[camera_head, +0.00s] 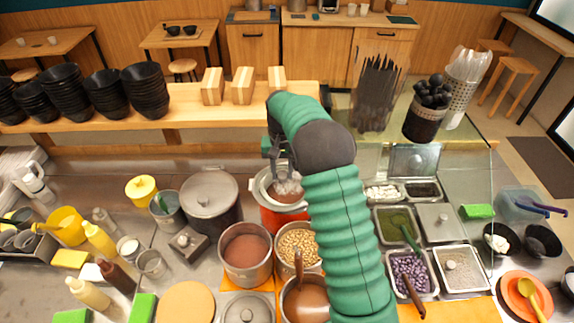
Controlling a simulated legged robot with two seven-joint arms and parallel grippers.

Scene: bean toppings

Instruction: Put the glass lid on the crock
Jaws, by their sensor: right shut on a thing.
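The crock (272,220) is a red-orange pot in the middle of the counter, with reddish-brown contents partly visible. My right gripper (286,184) is directly over its mouth, pointing down and shut on the glass lid (262,187). The lid shows as a pale, see-through disc with a light rim at the crock's opening. I cannot tell whether the lid touches the crock's rim or hangs just above it. My green right arm hides the right side of the crock and lid. My left gripper is not in view.
A large lidded steel pot (209,197) stands left of the crock. Open pots of brown paste (246,252) and beans (297,248) stand in front. Steel topping trays (396,225) are on the right. Stacked black bowls (146,90) line the wooden shelf behind.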

